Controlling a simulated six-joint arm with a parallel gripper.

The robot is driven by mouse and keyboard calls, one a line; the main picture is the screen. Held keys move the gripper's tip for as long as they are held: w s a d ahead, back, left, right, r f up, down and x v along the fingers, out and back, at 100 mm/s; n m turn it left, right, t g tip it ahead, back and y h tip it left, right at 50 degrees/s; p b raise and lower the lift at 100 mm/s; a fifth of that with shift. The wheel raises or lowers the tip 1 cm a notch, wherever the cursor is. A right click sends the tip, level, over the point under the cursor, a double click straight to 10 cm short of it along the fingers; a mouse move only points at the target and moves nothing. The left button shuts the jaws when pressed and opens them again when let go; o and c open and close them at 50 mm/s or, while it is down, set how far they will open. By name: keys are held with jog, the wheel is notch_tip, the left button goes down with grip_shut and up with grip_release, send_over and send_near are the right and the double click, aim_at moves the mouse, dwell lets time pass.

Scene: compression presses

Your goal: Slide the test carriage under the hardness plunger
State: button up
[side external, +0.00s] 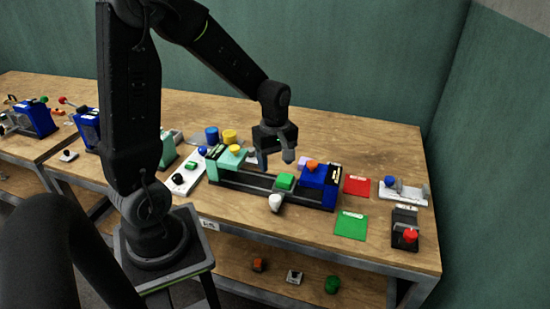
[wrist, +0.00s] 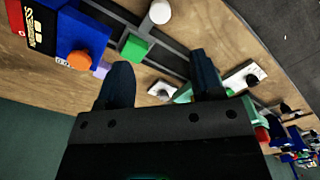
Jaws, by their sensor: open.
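The test carriage, with a green block (side external: 285,181) on top, sits on a dark rail (side external: 243,183) between two stations, close to the blue one. A white knob (side external: 275,203) sticks out at its front. The blue station (side external: 318,180) with an orange knob stands at the rail's right end. The mint-green station (side external: 226,158) with a yellow knob is at the left end. My gripper (side external: 277,162) is open and empty above the rail, apart from the carriage. The wrist view shows the green block (wrist: 135,47) and white knob (wrist: 160,12) beyond the fingers.
A red plate (side external: 357,186) and a green plate (side external: 351,225) lie right of the blue station. A red-button box (side external: 405,231) is near the right edge. Blue and yellow cylinders (side external: 230,136) stand behind the mint station. A white panel (side external: 185,176) lies left.

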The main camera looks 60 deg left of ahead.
aim_at(276, 198)
jog(key=shift+r, duration=0.2)
notch_tip(276, 198, down, 14)
jog(key=n, duration=0.6)
jog(key=shift+d, duration=0.1)
dwell(0.4)
